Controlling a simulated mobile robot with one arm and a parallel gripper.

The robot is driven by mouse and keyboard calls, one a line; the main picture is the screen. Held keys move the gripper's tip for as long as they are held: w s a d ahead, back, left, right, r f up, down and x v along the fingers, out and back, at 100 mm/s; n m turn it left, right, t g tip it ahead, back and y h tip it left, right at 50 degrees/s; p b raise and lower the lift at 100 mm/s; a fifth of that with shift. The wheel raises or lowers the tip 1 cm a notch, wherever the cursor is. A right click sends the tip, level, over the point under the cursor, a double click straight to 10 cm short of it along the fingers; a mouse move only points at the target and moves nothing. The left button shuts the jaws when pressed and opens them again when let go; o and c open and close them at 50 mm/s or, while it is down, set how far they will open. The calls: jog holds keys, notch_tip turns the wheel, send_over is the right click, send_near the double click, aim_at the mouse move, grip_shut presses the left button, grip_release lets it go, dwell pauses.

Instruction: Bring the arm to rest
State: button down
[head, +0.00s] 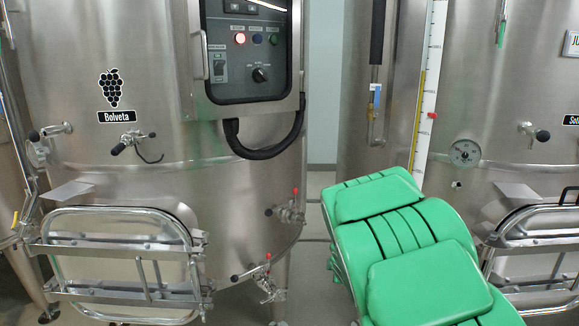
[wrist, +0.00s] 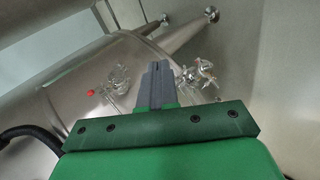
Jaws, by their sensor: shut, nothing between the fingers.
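My gripper (wrist: 157,72) shows in the wrist view as two grey fingers pressed together, with nothing between them. Its green mount and dark bracket fill the lower part of that view. In the head view my green arm (head: 410,240) rises from the bottom right toward the gap between two steel vats. My gripper cannot be made out in the head view.
The left vat (head: 190,180) carries a control box (head: 248,50), a black hose, a hatch (head: 120,255) and red-tipped valves (head: 268,270). The right vat (head: 490,90) has a dial (head: 465,153). Valves (wrist: 200,78) appear beyond my fingers in the wrist view.

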jog(key=s+d+r+m+g+h, duration=0.1)
jog(key=s+d+r+m+g, duration=0.2)
jog(key=s, duration=0.5)
jog(key=s+d+r+m+g+h, duration=0.1)
jog(key=s+d+r+m+h, duration=0.15)
jog(key=s+r+m, duration=0.45)
jog(key=s+a+r+m+g+y, duration=0.1)
jog(key=s+a+m+g, duration=0.1)
jog(key=s, duration=1)
jog(key=s+a+r+m+g+y, duration=0.1)
jog(key=s+m+g, duration=0.1)
jog(key=s, duration=1)
jog(key=s+a+r+m+g+y, duration=0.1)
jog(key=s+a+m+g, duration=0.1)
jog(key=s, duration=1)
jog(key=shift+s+a+g, duration=0.2)
jog(key=shift+a+g, duration=0.1)
jog(key=shift+g, duration=0.5)
jog(key=shift+y, duration=0.25)
